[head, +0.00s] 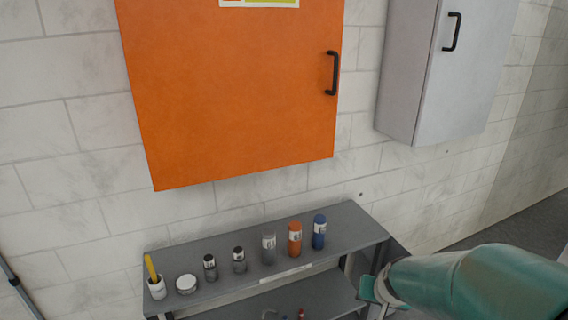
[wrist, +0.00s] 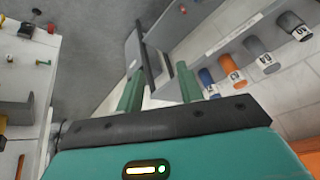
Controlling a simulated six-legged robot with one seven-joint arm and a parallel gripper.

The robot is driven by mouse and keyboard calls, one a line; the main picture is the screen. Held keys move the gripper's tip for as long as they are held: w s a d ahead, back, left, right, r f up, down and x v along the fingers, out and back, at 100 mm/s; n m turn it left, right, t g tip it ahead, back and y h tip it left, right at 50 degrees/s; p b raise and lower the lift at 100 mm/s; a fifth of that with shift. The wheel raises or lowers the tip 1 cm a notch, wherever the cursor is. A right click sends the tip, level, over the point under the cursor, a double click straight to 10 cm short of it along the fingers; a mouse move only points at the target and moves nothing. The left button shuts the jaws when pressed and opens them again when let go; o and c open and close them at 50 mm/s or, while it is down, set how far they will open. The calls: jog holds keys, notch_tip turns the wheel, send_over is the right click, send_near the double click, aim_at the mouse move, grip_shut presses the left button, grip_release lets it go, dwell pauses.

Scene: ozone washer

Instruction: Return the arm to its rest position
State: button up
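My teal arm (head: 475,283) reaches in from the lower right of the head view. My gripper (head: 376,296) is beside the right end of the grey shelf (head: 350,222), low in the picture. In the wrist view, the two fingers of my gripper (wrist: 162,76) stand apart with a gap between them. Nothing shows held in the gap. In the head view, the fingertips are small and partly cut off by the lower edge.
An orange cabinet (head: 235,95) and a grey cabinet (head: 412,75) hang on the white wall. On the shelf stand a blue bottle (head: 319,232), an orange bottle (head: 295,239), several grey bottles, a white jar (head: 186,284) and a white cup (head: 157,289). Small items lie on a lower shelf.

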jog(key=s+a+r+n, duration=0.1)
jog(key=s+a+r, duration=0.2)
jog(key=s+r, duration=0.5)
jog(key=s+a+r+n, duration=0.2)
jog(key=s+a+r, duration=0.1)
jog(key=s+r, duration=0.4)
jog(key=shift+s+r, duration=0.35)
jog(key=shift+s, duration=0.3)
jog(key=shift+d, duration=0.2)
